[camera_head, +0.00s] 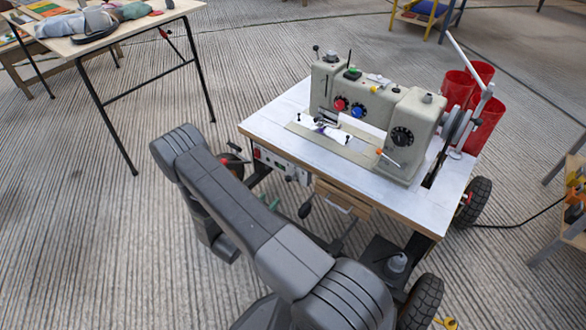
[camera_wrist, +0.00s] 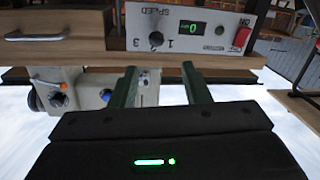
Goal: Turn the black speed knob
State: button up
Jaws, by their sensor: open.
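The black speed knob (camera_wrist: 156,38) is on a light control panel (camera_wrist: 215,22) in the wrist view, which shows the scene upside down. "SPEED" and a few numbers are printed around the knob. A small display (camera_wrist: 193,27) beside it glows with a green 0. My gripper (camera_wrist: 160,78) is open and empty, its two dark green fingers apart. The knob appears beyond the fingertips, roughly in line with the gap between them, and not touched. In the head view the panel (camera_head: 272,163) hangs under the table's front edge; my arm largely hides my gripper there.
A red switch (camera_wrist: 241,38) is on the same panel. A drawer handle (camera_wrist: 48,37) is beside it. The sewing machine (camera_head: 418,112) stands on a wheeled white table (camera_head: 262,126). Another table (camera_head: 130,32) stands at the upper left. Open floor lies at the left.

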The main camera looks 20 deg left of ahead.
aim_at(289, 178)
jog(key=w+d, duration=0.1)
jog(key=w, duration=0.3)
jog(key=w+d+b, duration=0.1)
jog(key=w, duration=0.3)
jog(key=w+d+b, duration=0.1)
jog(key=w, duration=0.4)
jog(key=shift+d+f, duration=0.15)
jog(key=shift+f, duration=0.05)
jog(key=c, duration=0.9)
